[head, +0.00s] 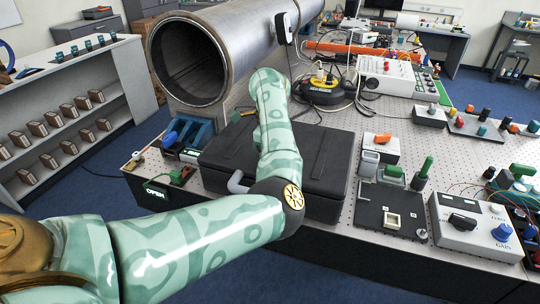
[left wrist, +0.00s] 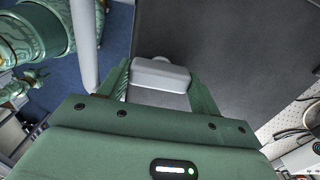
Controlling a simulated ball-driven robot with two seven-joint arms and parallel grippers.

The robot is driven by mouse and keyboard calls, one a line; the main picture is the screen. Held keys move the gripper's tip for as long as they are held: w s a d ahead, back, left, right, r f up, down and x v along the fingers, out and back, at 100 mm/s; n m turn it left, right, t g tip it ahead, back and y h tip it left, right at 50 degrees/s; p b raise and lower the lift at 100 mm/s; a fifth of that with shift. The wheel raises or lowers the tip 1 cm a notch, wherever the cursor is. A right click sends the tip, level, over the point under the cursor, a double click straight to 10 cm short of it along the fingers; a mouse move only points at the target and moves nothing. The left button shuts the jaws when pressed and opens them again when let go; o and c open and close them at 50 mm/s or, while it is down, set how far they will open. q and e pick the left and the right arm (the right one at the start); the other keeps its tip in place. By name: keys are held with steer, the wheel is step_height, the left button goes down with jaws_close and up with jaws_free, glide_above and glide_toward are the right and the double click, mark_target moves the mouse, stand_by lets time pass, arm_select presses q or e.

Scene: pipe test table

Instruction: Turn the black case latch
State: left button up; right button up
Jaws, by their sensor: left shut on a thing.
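The black case (head: 325,150) lies shut on the perforated table, and my left arm crosses over it in the head view. Its grey handle (head: 237,182) shows at the front edge, left of my arm. In the left wrist view the dark case face (left wrist: 225,45) fills the upper right, and the grey handle (left wrist: 84,45) stands at upper left. My left gripper (left wrist: 160,88) is shut on the grey latch (left wrist: 160,70), one finger at each side of it. My arm hides the latch and gripper in the head view. My right gripper is in neither view.
A large metal pipe (head: 235,45) lies behind the case. Right of the case are a black panel (head: 375,222) with switches and a white box (head: 470,228) with knobs.

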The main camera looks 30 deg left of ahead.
arm_select(q)
steer(key=o, duration=1)
steer(key=shift+r, duration=0.1)
step_height(320, 180, up, 16)
steer(key=p, duration=0.4)
steer(key=shift+r, duration=0.1)
